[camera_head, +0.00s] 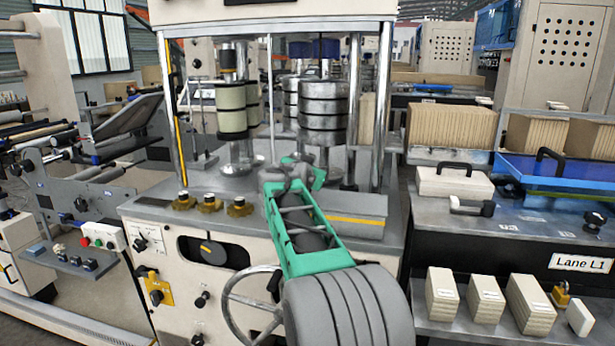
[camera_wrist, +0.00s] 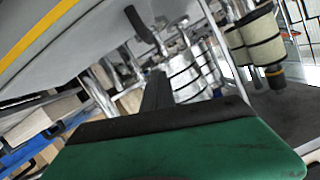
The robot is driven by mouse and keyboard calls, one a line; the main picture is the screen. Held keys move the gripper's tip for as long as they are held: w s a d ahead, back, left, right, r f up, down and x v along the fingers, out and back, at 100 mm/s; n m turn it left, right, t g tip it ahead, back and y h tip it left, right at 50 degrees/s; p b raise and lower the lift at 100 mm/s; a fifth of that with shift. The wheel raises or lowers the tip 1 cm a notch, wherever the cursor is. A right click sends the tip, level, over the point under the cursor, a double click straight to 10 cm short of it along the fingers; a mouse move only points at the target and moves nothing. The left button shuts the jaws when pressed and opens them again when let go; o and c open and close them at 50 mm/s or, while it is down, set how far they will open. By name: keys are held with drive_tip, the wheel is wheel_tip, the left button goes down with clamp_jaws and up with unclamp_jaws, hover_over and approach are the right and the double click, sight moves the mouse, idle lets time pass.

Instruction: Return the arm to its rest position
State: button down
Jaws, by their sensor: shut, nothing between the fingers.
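My arm reaches up from the bottom of the head view, with a grey ribbed part and a teal link. Its far end, with my gripper (camera_head: 303,170), is over the grey deck (camera_head: 170,207) of the machine, in front of the metal rolls (camera_head: 322,110). The wrist view shows the green gripper body along the bottom and the dark fingers of my gripper (camera_wrist: 157,80) together in the middle. Nothing shows between them. In the head view the fingers are too small to make out clearly.
Upright posts (camera_head: 384,100) frame the machine's rolls. A handwheel (camera_head: 250,305) on its front is partly behind my arm. At right, a bench (camera_head: 455,215) holds a white case (camera_head: 455,182) and a blue tray (camera_head: 560,168); several cream blocks (camera_head: 442,295) stand below. Another machine fills the left.

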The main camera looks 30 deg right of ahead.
drive_tip(key=v, duration=0.8)
drive_tip(key=s+a+f+n+g+y+p, duration=0.1)
drive_tip(key=s+a+f+n+y+p, duration=0.25)
drive_tip(key=a, duration=0.55)
drive_tip(key=s+a+f+n+g+y+p, duration=0.25)
drive_tip(key=s+a+f, duration=0.25)
drive_tip(key=a, duration=0.4)
drive_tip(key=s+a+f+n+g+y+p, duration=0.2)
drive_tip(key=s+a+f, duration=0.3)
drive_tip(key=s, duration=0.4)
drive_tip(key=s+a+f+n+g+y+p, duration=0.2)
drive_tip(key=s+a+f+n+p, duration=0.1)
drive_tip(key=s, duration=0.6)
drive_tip(key=a+f+n, duration=0.1)
drive_tip(key=a+f, duration=0.1)
drive_tip(key=a, duration=0.1)
drive_tip(key=shift+a, duration=0.4)
drive_tip(key=shift+g, duration=0.25)
